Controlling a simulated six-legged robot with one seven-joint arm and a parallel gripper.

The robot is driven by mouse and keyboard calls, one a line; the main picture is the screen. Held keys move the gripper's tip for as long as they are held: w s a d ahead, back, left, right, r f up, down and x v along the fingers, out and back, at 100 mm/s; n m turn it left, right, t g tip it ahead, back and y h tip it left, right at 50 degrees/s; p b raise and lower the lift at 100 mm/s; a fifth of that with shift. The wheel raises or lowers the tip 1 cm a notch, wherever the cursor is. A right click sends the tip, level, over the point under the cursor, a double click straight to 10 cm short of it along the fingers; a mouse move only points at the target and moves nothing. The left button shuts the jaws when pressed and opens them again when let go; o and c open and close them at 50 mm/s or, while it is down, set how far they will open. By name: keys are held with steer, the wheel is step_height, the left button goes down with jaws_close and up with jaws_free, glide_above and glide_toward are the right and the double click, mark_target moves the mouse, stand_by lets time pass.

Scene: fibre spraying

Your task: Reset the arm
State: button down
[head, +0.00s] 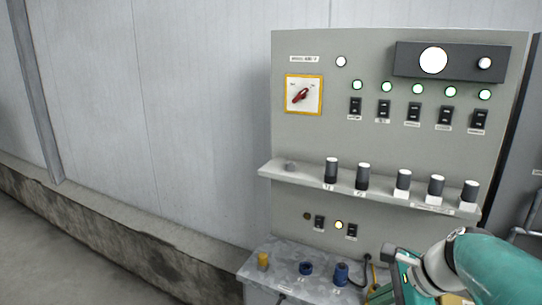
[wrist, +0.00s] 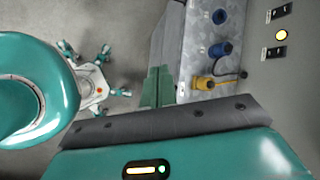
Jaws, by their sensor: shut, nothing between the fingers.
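My arm, teal and white, reaches in at the lower right of the head view (head: 490,265), in front of the lower right of the control panel. In the wrist view, my gripper (wrist: 158,88) shows as two green fingers close together beyond the dark band of my wrist. It is shut and empty. It looks apart from the nearby ledge and its sockets, though the exact gap cannot be told. The grey control panel (head: 390,135) carries a red rotary switch (head: 301,95) on a yellow-framed plate, a row of black rocker switches and several dark knobs on a shelf.
A metal ledge (head: 325,277) below the panel holds a yellow connector (head: 263,261) and blue sockets (head: 341,274). A yellow plug with a black cable (wrist: 206,82) sits close by my gripper. A pale wall and low concrete kerb (head: 110,225) run left. Floor there is clear.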

steer(key=s+a+n+h, duration=0.4)
steer(key=s+a+n, duration=0.4)
steer(key=n, duration=1.1)
steer(key=shift+s+t+h, duration=0.4)
steer(key=shift+s, duration=0.6)
